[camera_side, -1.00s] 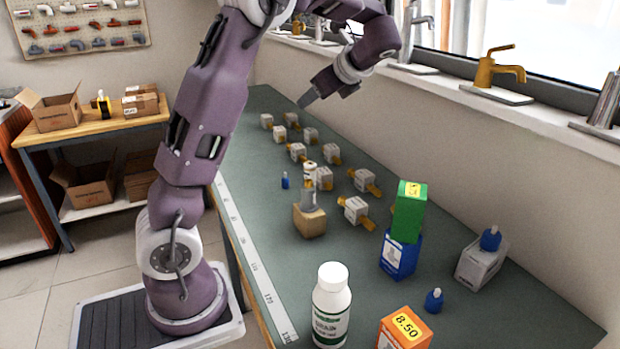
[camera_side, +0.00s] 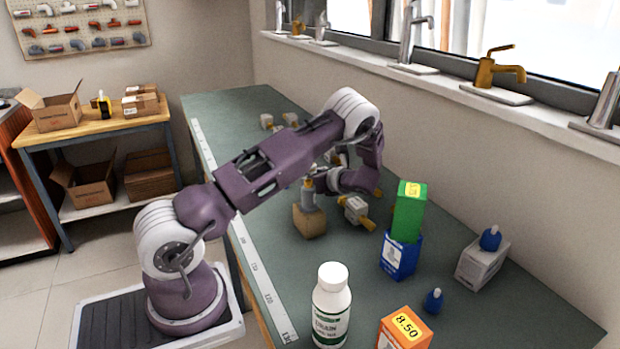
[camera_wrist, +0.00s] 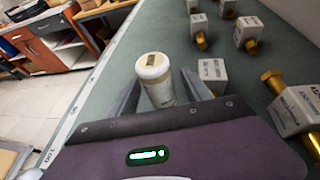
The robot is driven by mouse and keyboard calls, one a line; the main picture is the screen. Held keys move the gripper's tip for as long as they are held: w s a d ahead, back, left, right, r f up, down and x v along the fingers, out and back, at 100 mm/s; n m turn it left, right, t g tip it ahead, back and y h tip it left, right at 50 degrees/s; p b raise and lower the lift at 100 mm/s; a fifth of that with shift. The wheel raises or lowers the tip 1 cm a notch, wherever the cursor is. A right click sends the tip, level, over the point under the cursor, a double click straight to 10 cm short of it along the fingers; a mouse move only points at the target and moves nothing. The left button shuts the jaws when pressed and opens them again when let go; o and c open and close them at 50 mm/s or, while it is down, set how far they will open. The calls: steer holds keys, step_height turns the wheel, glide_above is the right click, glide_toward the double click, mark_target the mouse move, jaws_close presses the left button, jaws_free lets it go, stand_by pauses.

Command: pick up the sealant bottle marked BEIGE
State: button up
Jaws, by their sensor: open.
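A pale bottle (camera_side: 308,198) stands upright on a small wooden block (camera_side: 309,221) on the bench, its upper part partly hidden by my arm. In the wrist view a white bottle (camera_wrist: 154,68) with a tan mark on its cap stands between my fingers; it looks like the same one. Its lettering is too small to read, so I cannot confirm BEIGE. My gripper (camera_wrist: 160,78) is open, one finger on each side of the bottle, with a gap visible at the right. The bottle's base is hidden by the gripper in that view.
Several white-boxed brass fittings (camera_side: 355,210) lie right of and beyond the bottle. A green box (camera_side: 409,212) stands on a blue box (camera_side: 400,256). A white drain bottle (camera_side: 331,308) and an orange box (camera_side: 405,328) stand in front.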

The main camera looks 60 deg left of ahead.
steer(key=shift+x, duration=1.2)
jaws_close()
